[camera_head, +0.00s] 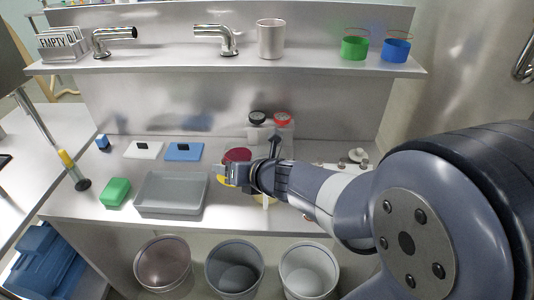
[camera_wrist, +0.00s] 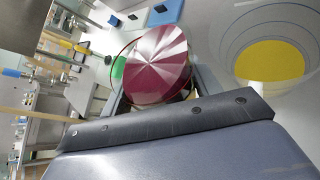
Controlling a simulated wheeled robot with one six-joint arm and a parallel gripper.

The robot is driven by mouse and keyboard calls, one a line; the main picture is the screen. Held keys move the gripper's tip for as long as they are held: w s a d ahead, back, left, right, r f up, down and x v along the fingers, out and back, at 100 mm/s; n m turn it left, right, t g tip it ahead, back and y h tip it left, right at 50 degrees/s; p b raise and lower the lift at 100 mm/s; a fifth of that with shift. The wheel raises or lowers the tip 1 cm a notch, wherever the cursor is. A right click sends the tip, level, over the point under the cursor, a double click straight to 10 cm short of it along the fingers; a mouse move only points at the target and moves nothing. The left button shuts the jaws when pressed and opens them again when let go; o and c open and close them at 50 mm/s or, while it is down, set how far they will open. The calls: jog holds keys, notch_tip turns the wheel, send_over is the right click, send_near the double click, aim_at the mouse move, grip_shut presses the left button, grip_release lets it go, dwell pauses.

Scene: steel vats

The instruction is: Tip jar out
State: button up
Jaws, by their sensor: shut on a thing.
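My gripper (camera_head: 232,172) is over the steel counter, right of the grey tray. It is shut on a jar with a dark red, round face (camera_head: 237,155). In the wrist view the same dark red disc (camera_wrist: 158,65) shows between the fingers, with a thin clear rim line beside it. I cannot tell whether the disc is a lid or the contents. A yellow disc (camera_wrist: 270,61) inside clear rings lies close by in the wrist view; in the head view only a bit of yellow shows beside my gripper.
The grey tray (camera_head: 171,208) and a green block (camera_head: 115,192) stand left. White (camera_head: 143,150) and blue (camera_head: 184,151) boards lie behind. Black-topped (camera_head: 257,118) and red-topped (camera_head: 281,119) containers stand at the back. Reddish (camera_head: 163,280), grey (camera_head: 234,286) and white (camera_head: 309,290) bins stand below.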

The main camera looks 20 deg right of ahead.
aim_at(239, 157)
jog(key=shift+w+d+r+p, duration=0.1)
jog(key=shift+d+r+p, duration=0.1)
jog(key=shift+r+p, duration=0.5)
jog(key=shift+w+d+r+m+y+p, duration=0.25)
jog(key=shift+d+m+y+p, duration=0.35)
jog(key=shift+p, duration=0.8)
jog(key=shift+r+m+g+y+p, duration=0.45)
jog(key=shift+m+p, duration=0.15)
jog(key=shift+p, duration=0.45)
jog(key=shift+a+f+m+g+y, duration=0.15)
jog(key=shift+f+m+y, duration=0.15)
jog(key=shift+m+y, duration=0.25)
jog(key=shift+d+f+m+g+y, duration=0.1)
jog(key=shift+f+m+y, duration=0.25)
jog(key=shift+m, duration=0.2)
dwell(2.5)
jog(key=shift+r+m+y+p, duration=0.4)
jog(key=shift+y+p, duration=0.05)
jog(key=shift+p, duration=0.05)
dwell(0.8)
